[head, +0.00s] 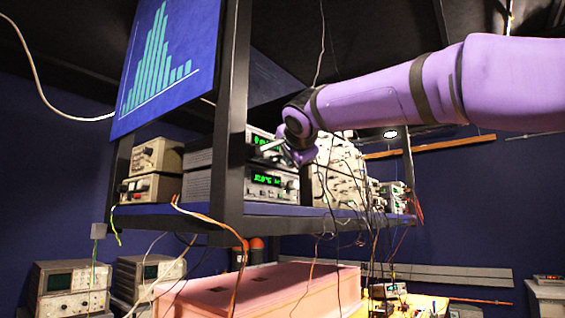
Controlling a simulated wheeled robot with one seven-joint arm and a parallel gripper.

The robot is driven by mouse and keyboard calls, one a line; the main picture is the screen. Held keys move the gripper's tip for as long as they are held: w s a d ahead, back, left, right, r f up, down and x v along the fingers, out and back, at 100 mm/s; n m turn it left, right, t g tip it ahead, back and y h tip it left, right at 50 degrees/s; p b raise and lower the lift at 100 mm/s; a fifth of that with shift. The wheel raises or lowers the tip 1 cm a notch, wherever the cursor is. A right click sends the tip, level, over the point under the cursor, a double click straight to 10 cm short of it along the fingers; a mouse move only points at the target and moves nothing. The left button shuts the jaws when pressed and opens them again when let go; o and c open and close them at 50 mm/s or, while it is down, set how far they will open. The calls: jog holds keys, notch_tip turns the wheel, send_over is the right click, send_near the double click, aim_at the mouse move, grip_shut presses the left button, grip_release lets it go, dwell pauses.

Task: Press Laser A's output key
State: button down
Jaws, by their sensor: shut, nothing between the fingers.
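Two stacked units with green displays stand on the raised shelf. The upper display unit (258,134) is partly covered by my gripper, and the lower display unit (262,192) shows lit green digits. No readable label tells which one is Laser A, and I cannot make out an output key. My gripper (265,148) is shut and empty, its tips pointing left in front of the upper unit's face. I cannot tell whether the tips touch it. My purple arm reaches in from the right.
A dark post (229,120) stands just left of the display units. A blue chart panel (160,65) hangs at upper left. Beige instruments (150,188) sit left on the shelf (170,212). Loose cables (372,205) hang below my wrist. A pink case (250,290) lies below.

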jog(key=shift+w+a+f, duration=0.1)
jog(key=shift+a+f, duration=0.15)
jog(key=shift+a, duration=0.15)
dwell(0.4)
jog(key=shift+d+f, duration=0.1)
jog(key=shift+d, duration=0.05)
jog(key=shift+s+d, duration=0.25)
jog(key=shift+s, duration=0.25)
jog(key=shift+s+d, duration=0.8)
jog(key=shift+d, duration=0.3)
jog(key=shift+s+d, duration=0.75)
jog(key=shift+d, duration=0.35)
jog(key=shift+d, duration=0.1)
